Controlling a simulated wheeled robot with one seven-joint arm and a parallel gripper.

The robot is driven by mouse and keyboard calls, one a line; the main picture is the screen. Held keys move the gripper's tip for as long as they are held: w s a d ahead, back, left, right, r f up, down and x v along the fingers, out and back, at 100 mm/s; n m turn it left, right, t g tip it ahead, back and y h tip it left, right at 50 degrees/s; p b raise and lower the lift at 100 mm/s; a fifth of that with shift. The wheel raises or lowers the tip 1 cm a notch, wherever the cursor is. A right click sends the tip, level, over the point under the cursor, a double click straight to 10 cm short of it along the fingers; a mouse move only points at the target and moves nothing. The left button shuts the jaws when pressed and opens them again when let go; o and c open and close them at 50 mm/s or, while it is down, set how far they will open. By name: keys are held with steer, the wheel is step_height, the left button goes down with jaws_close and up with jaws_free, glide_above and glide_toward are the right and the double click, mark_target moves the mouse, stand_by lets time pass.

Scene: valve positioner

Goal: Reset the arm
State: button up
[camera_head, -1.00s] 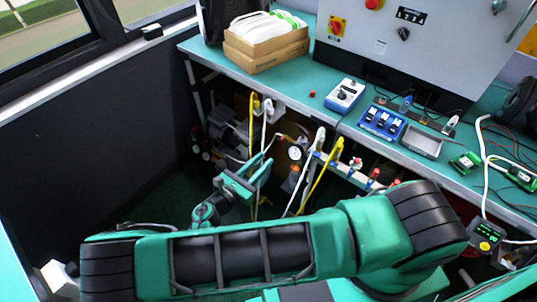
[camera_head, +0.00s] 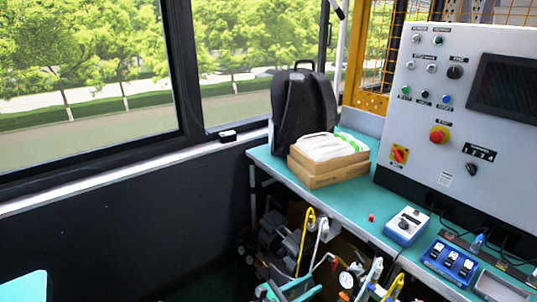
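My gripper does not show clearly in the camera_head view, and no arm link can be made out. At the bottom edge a teal part (camera_head: 287,290) is cut off by the frame; I cannot tell whether it belongs to my arm or to the equipment below the bench. The teal workbench (camera_head: 350,211) runs from the centre to the lower right.
On the bench are a black backpack (camera_head: 302,105), a cardboard box (camera_head: 325,178) with white packs, a white-blue device (camera_head: 407,227) and a blue switch unit (camera_head: 449,262). A grey control panel (camera_head: 450,125) stands behind. Hoses and a gauge (camera_head: 346,280) hang below. Windows and a dark wall fill the left.

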steer(key=s+d+r+m+g+y, duration=0.2)
steer(key=d+r+m+y, duration=0.3)
steer(key=r+m, duration=0.4)
steer(key=s+d+r+m+g+y, duration=0.1)
steer(key=s+d+r+m+y, duration=0.25)
steer(key=d+r+m, duration=0.6)
steer(key=s+d+r+m+g+y, duration=0.15)
steer(key=r+m+y, duration=0.4)
steer(key=r, duration=0.75)
steer(key=s+d+m+g, duration=0.2)
steer(key=s+d, duration=0.3)
steer(key=s, duration=0.3)
steer(key=s+d+f+m+g, duration=0.1)
steer(key=s+d+m, duration=0.3)
steer(key=s, duration=0.5)
steer(key=shift+d+f+g, duration=0.2)
steer(key=shift+d+g, duration=0.65)
steer(key=shift+d, duration=0.4)
